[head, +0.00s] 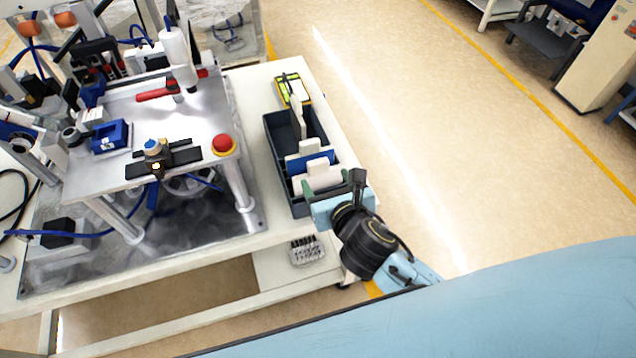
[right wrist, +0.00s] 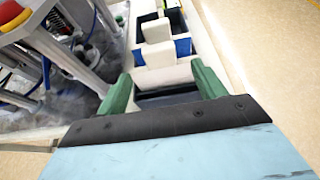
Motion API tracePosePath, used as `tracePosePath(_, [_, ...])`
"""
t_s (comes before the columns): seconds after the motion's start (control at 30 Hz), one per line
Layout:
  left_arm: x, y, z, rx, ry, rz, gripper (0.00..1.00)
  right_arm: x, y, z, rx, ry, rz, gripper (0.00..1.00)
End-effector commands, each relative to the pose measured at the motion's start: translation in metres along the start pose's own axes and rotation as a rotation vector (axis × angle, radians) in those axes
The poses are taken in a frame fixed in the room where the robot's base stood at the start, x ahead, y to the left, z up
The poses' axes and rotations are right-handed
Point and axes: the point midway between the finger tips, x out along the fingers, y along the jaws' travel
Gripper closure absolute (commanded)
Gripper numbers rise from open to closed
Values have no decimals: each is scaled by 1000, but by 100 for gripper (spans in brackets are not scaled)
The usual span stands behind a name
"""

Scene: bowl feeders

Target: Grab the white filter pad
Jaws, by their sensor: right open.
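A white filter pad (head: 320,175) stands upright at the near end of a dark bin (head: 275,150). In the right wrist view the pad (right wrist: 163,74) lies just beyond and between the green fingertips. My right gripper (head: 322,184) is open above the near end of the bin, one green finger toward each side of the pad. Its fingers also show in the right wrist view (right wrist: 162,86), apart with nothing gripped. I cannot tell whether either finger touches the pad. My left gripper is not in view.
A blue piece (head: 296,162) stands behind the pad, with more white pieces (head: 297,118) farther back in the bin. A yellow-edged device (head: 293,90) lies beyond the bin. A metal fixture with a red button (head: 223,143) stands left.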

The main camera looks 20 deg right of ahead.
Motion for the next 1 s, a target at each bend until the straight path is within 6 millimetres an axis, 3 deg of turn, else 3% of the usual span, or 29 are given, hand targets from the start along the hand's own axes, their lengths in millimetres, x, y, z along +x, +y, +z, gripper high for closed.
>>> tracePosePath(0.37, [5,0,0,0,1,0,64,48,-1,3,1,0,-1,31])
tracePosePath(0.67, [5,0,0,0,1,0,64,52,-1,3,1,1,1,31])
tracePosePath(1.0, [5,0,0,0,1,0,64,52,-1,3,1,1,1,75])
